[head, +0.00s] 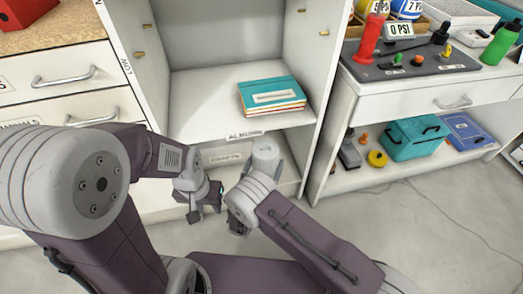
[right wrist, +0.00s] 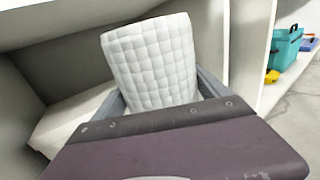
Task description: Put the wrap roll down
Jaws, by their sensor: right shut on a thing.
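The wrap roll (right wrist: 150,55) is white with a quilted surface and stands up, slightly tilted, between the fingers of my right gripper (right wrist: 164,92) in the right wrist view. The right gripper is shut on it, with one grey finger on each side. The roll's lower end is hidden behind the gripper body. In the head view I cannot make out the roll; my right arm's wrist is in front of the low shelf opening. My left gripper (head: 207,202) hangs in front of the same unit, its fingers apart and nothing seen between them.
A shelf (head: 205,105) above holds a stack of teal books (head: 272,95). Drawers (head: 60,80) are at the left. At the right, a bench has a teal toolbox (head: 413,138) and a yellow roll (head: 377,158) on its low shelf. Bare floor (head: 420,220) shows at the lower right.

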